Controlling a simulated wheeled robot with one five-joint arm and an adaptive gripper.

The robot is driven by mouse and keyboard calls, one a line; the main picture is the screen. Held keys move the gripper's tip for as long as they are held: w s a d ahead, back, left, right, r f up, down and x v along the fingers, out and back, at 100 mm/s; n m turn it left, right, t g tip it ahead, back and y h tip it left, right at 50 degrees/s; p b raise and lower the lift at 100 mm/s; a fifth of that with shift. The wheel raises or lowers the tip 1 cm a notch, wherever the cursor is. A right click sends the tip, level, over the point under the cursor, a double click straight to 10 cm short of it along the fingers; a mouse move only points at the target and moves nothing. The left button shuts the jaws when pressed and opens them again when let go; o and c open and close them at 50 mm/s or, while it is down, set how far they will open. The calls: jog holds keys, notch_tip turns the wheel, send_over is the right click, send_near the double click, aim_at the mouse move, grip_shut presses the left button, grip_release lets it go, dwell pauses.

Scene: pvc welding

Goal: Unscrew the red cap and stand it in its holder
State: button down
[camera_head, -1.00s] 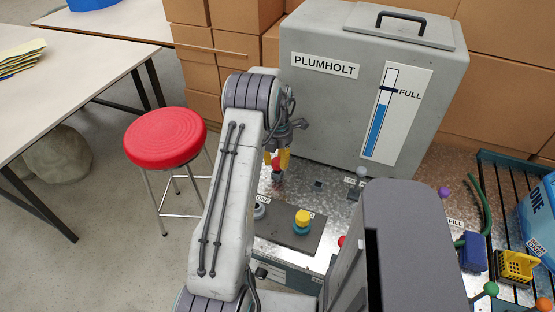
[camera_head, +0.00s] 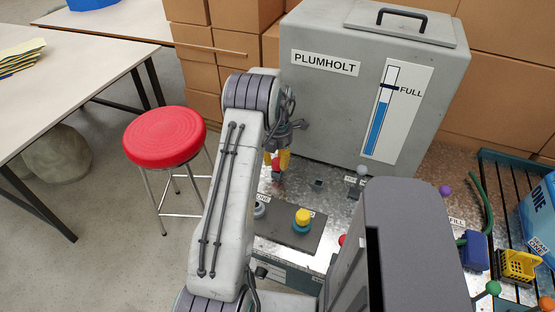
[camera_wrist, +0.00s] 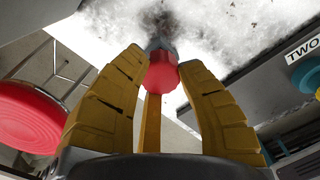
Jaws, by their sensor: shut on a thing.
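The red cap (camera_wrist: 160,73) sits between the yellow fingers of my gripper (camera_wrist: 160,63) in the wrist view, with a grey part just beyond it. My fingers are closed on the cap. In the head view my gripper (camera_head: 278,160) points down above the metal bench, left of the grey tank, and the red cap (camera_head: 276,164) shows small between the fingers. Whether the cap is still joined to the grey part cannot be told. I cannot make out the cap's holder for certain.
A dark panel (camera_head: 278,232) carries a grey fitting and a yellow knob (camera_head: 303,216) on a teal base. The grey PLUMHOLT tank (camera_head: 330,110) stands behind. A red stool (camera_head: 164,136) is at left. A blue block and yellow basket (camera_head: 519,264) are at right.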

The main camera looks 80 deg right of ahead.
aim_at(278, 161)
jog(key=shift+f+b, duration=0.55)
jog(key=shift+f, duration=0.25)
jog(key=c, duration=0.8)
grip_release()
jog(key=shift+r, duration=0.2)
notch_tip(278, 161, up, 12)
jog(key=shift+f, duration=0.15)
dwell(0.5)
